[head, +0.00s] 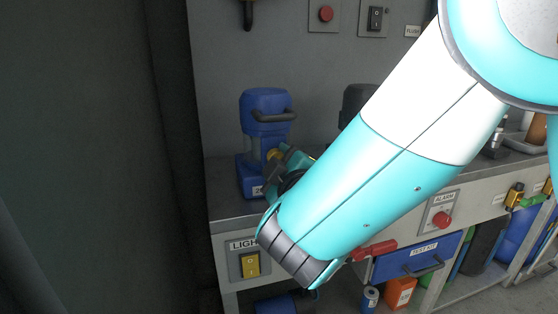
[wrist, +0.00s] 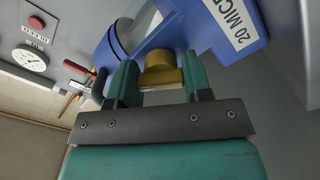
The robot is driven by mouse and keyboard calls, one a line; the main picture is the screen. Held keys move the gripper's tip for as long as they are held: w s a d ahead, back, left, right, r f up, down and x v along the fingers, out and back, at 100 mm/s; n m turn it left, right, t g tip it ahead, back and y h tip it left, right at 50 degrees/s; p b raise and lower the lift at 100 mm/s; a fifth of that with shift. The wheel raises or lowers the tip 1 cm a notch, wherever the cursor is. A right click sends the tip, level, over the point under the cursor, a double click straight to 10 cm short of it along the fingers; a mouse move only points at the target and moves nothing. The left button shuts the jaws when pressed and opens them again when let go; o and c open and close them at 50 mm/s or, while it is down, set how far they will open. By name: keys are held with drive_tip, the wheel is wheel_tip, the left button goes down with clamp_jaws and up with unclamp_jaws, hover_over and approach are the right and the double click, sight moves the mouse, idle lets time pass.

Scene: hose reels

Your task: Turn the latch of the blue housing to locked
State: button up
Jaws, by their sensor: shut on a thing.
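The blue housing (head: 264,105) stands upright at the left end of the bench, with a dark handle on its front. In the wrist view its blue body (wrist: 215,22) carries a label reading "20 MICR…". The yellow latch (wrist: 158,62) is a round knob with a flat bar, on the housing. My gripper (wrist: 160,78) has one teal finger on each side of the latch and is shut on it. In the head view my gripper (head: 282,160) reaches the housing's lower front, and only a bit of the yellow latch (head: 272,154) shows.
My arm hides much of the bench. A dark object (head: 356,102) stands right of the housing. On the bench front are a yellow light switch (head: 250,265), a red alarm button (head: 442,219) and a blue test kit drawer (head: 415,258). A dark wall is at left.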

drive_tip(key=n+p, duration=0.1)
drive_tip(key=n, duration=0.2)
drive_tip(key=shift+r+n, duration=0.1)
drive_tip(key=shift+n, duration=0.3)
drive_tip(key=shift+n+p, duration=0.85)
drive_tip(key=shift+n, duration=0.85)
drive_tip(key=o, duration=0.9)
drive_tip(key=b+v, duration=1.4)
drive_tip(key=v, duration=0.3)
drive_tip(key=shift+s+d+b, duration=0.1)
drive_tip(key=shift+s+b, duration=0.15)
drive_tip(key=shift+b, duration=0.1)
